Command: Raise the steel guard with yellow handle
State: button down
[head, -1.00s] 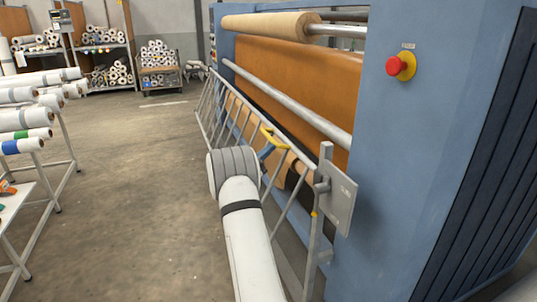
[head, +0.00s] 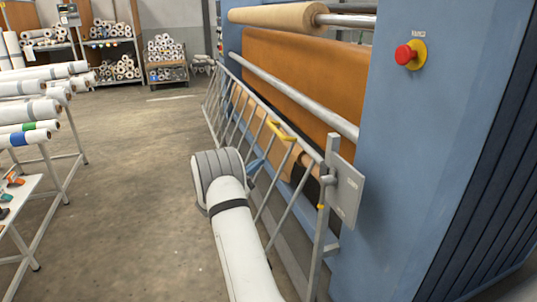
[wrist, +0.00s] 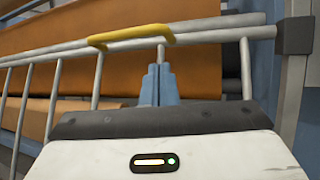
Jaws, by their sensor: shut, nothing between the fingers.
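The steel guard (head: 246,125) is a grey barred frame along the front of the blue press. Its yellow handle (head: 281,130) sits on the top rail, toward the near end. In the wrist view the handle (wrist: 131,36) lies above and a little left of my gripper (wrist: 158,70). My blue fingers are shut with nothing between them, apart from the handle and in front of the bars. In the head view my gripper (head: 256,164) is below and left of the handle, partly hidden by my wrist.
A grey plate (head: 345,190) and post stand at the guard's near end. The blue press (head: 400,140) with a red button (head: 405,55) fills the right. A white table (head: 20,195) and racked rolls (head: 30,110) are at left. Open floor (head: 130,180) lies between.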

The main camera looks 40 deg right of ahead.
jog(key=s+d+m+g+y+p, duration=0.15)
jog(key=d+y, duration=0.25)
jog(key=d, duration=0.4)
jog(key=s+d+m+g+y+b, duration=0.1)
jog(key=s+d+m+g+y, duration=0.15)
jog(key=d, duration=0.45)
jog(key=r, duration=0.3)
jog(key=shift+w+a+r+n+g+y, duration=0.1)
jog(key=shift+w+a+n+g+y, duration=0.2)
jog(key=shift+a+y, duration=0.1)
jog(key=shift+r+p, duration=1.2)
jog(key=shift+p, duration=0.15)
